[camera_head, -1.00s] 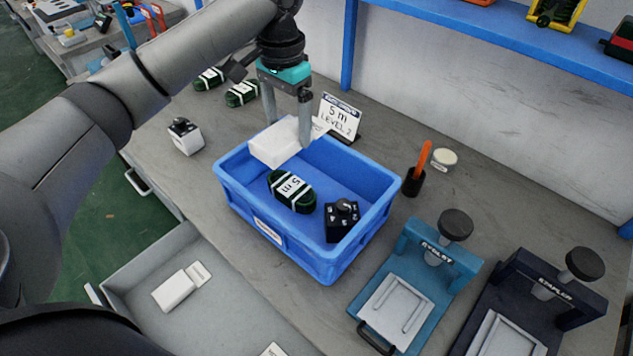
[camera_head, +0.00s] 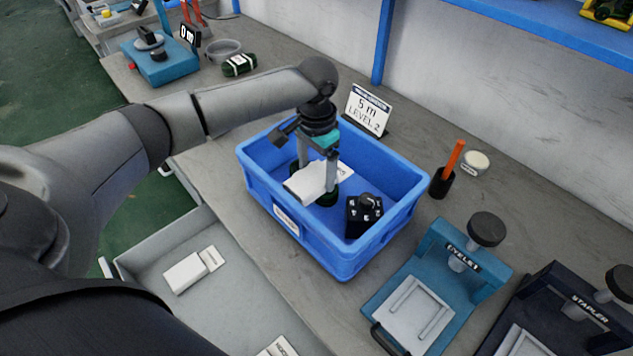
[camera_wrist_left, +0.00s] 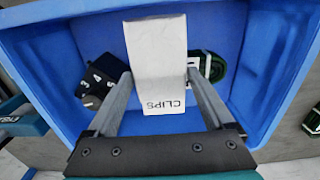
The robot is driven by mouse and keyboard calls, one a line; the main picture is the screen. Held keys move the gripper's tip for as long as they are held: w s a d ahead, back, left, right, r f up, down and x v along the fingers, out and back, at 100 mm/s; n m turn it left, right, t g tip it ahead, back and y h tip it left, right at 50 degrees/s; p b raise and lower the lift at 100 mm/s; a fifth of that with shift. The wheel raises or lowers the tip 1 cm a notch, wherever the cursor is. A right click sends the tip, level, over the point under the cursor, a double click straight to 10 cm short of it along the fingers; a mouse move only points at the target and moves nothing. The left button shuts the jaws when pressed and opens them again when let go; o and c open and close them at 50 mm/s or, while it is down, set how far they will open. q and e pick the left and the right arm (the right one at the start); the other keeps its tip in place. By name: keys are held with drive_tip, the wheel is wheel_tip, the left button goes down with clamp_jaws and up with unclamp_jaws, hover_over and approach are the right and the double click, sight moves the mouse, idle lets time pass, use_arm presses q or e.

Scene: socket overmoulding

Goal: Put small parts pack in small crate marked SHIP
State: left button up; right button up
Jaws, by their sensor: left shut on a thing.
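My left gripper (camera_head: 317,174) is shut on a white small parts pack (camera_head: 306,184), held inside the blue crate (camera_head: 335,257). In the left wrist view the pack (camera_wrist_left: 158,55) reads CLIPS and sits between the two fingers (camera_wrist_left: 158,84). The crate has a white label (camera_head: 286,221) on its front, too small to read. A dark box with a dial (camera_head: 362,218) and a green cable coil (camera_wrist_left: 212,66) lie in the crate. The pack and gripper hide most of the coil in the head view. I cannot tell whether the pack touches the floor. My right gripper is not in view.
A sign reading 5 m LEVEL 2 (camera_head: 367,109) stands behind the crate. A cup with an orange tool (camera_head: 442,183), a teal eyelet press (camera_head: 440,275) and a dark stapler (camera_head: 560,310) stand to the right. A grey open drawer (camera_head: 225,315) with white packs is in front.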

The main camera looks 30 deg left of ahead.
sight(317, 174)
use_arm(q)
wheel_tip(317, 174, down, 4)
drive_tip(key=shift+r+b, duration=0.1)
drive_tip(key=shift+b, duration=0.3)
drive_tip(key=shift+f, duration=0.2)
drive_tip(key=shift+f, duration=0.25)
drive_tip(key=o, duration=1.1)
drive_tip(key=shift+r, duration=0.5)
wheel_tip(317, 174, up, 12)
drive_tip(key=p, duration=0.3)
